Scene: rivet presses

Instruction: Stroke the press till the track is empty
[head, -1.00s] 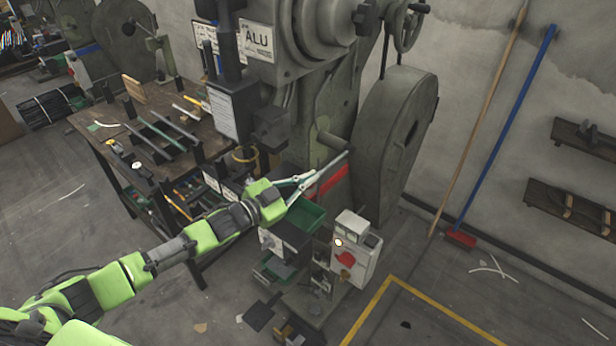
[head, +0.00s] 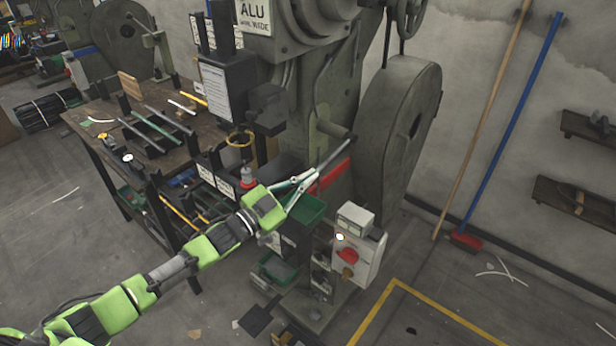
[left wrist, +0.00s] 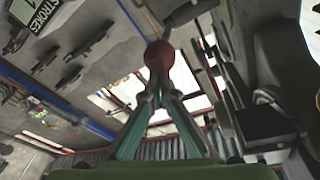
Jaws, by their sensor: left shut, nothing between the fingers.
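The press (head: 330,85) is a tall grey-green machine with a big side wheel (head: 400,140), under an ALU sign. A grey lever-like bar (head: 338,152) slants across its front, above a red strip (head: 331,177). My left gripper (head: 314,174) is shut and empty, its fingers pointing up toward the bar's lower end; whether they touch it is unclear. In the left wrist view, a red ball knob (left wrist: 158,56) stands just beyond the shut fingertips (left wrist: 157,90). I cannot make out the track or its contents. My right gripper is not in view.
A control box (head: 360,250) with a red knob and a pale lamp stands right of a green bin (head: 308,211). A workbench (head: 110,145) with rods is at the left. A blue-handled broom (head: 510,120) leans on the wall. Floor lies open at the right.

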